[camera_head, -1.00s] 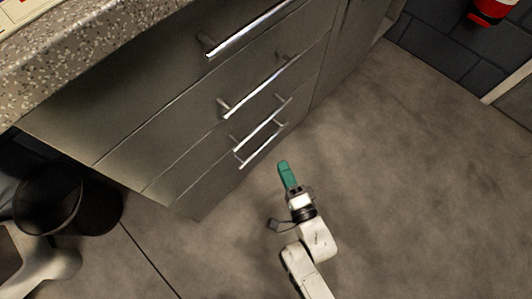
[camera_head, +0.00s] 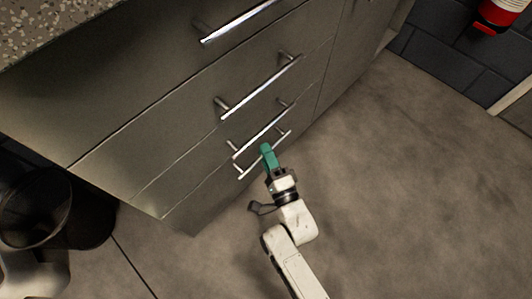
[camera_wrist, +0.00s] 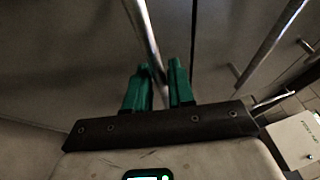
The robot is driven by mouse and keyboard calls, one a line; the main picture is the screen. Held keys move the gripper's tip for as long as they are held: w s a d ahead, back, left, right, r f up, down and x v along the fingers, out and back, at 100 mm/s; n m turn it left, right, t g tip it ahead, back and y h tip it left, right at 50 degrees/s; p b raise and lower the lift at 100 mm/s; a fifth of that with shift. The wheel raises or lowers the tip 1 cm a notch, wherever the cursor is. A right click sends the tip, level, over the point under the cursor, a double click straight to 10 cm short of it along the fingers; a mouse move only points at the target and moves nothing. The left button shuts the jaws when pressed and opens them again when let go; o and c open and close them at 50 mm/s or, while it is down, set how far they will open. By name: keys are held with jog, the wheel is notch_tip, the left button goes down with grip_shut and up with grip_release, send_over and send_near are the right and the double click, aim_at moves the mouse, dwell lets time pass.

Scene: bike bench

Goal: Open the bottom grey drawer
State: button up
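The bottom grey drawer (camera_head: 207,203) is shut, low on the cabinet near the floor. Its silver bar handle (camera_head: 249,169) is partly hidden behind my gripper (camera_head: 266,149), whose green fingers overlap it in the head view. In the wrist view, my gripper (camera_wrist: 161,72) has its two green fingers apart. A silver handle bar (camera_wrist: 145,38), apparently the bottom one, comes down from the top and its lower part lies at the gap between them. I cannot tell whether the fingers touch it.
Other shut drawers with silver handles (camera_head: 258,86) are stacked above, under a speckled worktop (camera_head: 40,25). A second bar (camera_wrist: 270,45) shows at right in the wrist view. A dark bin (camera_head: 40,215) stands at left. The floor (camera_head: 420,180) at right is open.

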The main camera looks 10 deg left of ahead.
jog(key=shift+w+a, duration=0.15)
jog(key=shift+w, duration=0.1)
jog(key=shift+c, duration=0.5)
grip_shut()
